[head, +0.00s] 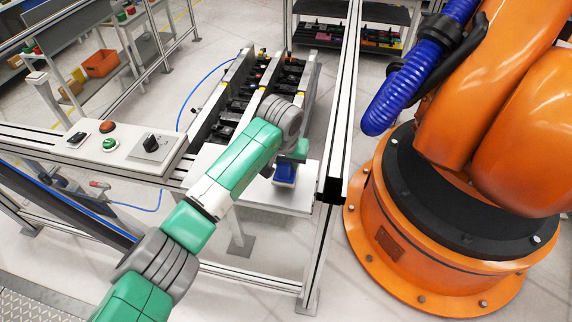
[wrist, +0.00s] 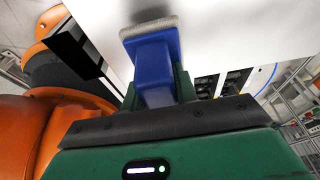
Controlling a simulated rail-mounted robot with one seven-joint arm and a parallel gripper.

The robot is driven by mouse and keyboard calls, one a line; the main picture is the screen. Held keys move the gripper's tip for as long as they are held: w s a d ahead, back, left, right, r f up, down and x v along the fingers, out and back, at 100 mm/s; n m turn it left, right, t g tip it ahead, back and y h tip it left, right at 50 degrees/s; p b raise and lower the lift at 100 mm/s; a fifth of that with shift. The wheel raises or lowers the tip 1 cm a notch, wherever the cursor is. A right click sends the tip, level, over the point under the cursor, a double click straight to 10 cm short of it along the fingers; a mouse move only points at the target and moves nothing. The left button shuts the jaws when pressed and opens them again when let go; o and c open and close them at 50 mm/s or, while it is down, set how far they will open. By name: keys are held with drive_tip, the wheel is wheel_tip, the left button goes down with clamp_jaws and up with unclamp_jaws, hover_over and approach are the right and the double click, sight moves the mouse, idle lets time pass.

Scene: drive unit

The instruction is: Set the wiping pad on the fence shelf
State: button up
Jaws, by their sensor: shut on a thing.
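The wiping pad (head: 285,174) has a blue handle block and a pale grey pad face. My gripper (head: 291,155) is shut on the blue block. In the wrist view the blue block of the pad (wrist: 155,70) sits between the two green fingers of my gripper (wrist: 158,88), with the pale face pointing away from it. The white fence shelf (head: 297,202) lies under the pad in the head view, and its white surface (wrist: 235,28) fills the top of the wrist view. I cannot tell whether the pad touches the shelf.
An aluminium fence post and rail (head: 345,110) stand right beside the shelf. The large orange robot (head: 450,220) is beyond it. A rack of dark parts (head: 245,90) lies behind the shelf. A control panel with buttons (head: 120,152) is to the left.

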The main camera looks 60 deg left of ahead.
drive_tip(key=shift+s+f, duration=0.1)
drive_tip(key=shift+f, duration=0.8)
drive_tip(key=o, duration=0.9)
drive_tip(key=shift+f, duration=0.15)
drive_tip(key=shift+o, duration=0.2)
drive_tip(key=v, duration=1.2)
drive_tip(key=shift+b, duration=0.3)
